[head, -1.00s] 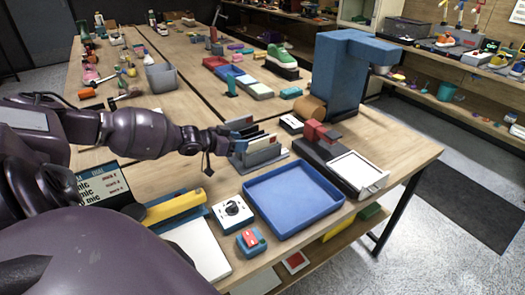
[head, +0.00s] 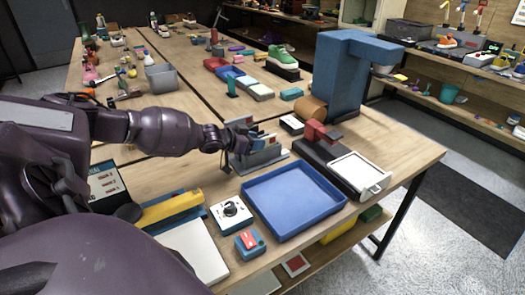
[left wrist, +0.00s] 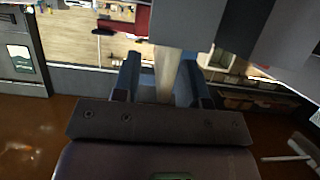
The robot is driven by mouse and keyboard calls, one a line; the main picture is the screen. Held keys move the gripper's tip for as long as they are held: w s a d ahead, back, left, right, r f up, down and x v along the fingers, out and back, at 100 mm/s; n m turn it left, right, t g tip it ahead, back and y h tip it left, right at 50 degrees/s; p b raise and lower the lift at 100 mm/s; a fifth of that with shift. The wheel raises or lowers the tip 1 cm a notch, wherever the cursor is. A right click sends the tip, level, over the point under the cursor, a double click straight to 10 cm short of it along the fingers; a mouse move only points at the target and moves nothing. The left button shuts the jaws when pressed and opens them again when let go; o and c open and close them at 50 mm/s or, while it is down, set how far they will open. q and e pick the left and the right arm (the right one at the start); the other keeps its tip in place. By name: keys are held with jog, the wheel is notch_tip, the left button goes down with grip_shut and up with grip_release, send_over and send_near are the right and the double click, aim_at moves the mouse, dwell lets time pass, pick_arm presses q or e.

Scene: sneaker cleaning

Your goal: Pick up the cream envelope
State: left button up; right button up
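The grey rack (head: 264,160) stands on the table with several upright envelopes in it; my left gripper partly hides them in the head view. My left gripper (head: 262,140) is down at the top of the rack, among the envelopes. In the left wrist view, its two blue fingers (left wrist: 160,82) stand apart. A cream, edge-on strip, which looks like the cream envelope (left wrist: 167,72), rises between them, nearer the right finger. A gap shows on its left side. My right gripper is not in view.
A blue tray (head: 293,202) lies in front of the rack. A white-topped device with a red part (head: 318,133) and a tall blue stand (head: 343,75) are to the right. A yellow-and-blue tool (head: 172,210) and a dial box (head: 231,212) are nearer.

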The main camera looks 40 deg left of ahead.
pick_arm(q)
jog(key=shift+c, duration=0.4)
grip_shut()
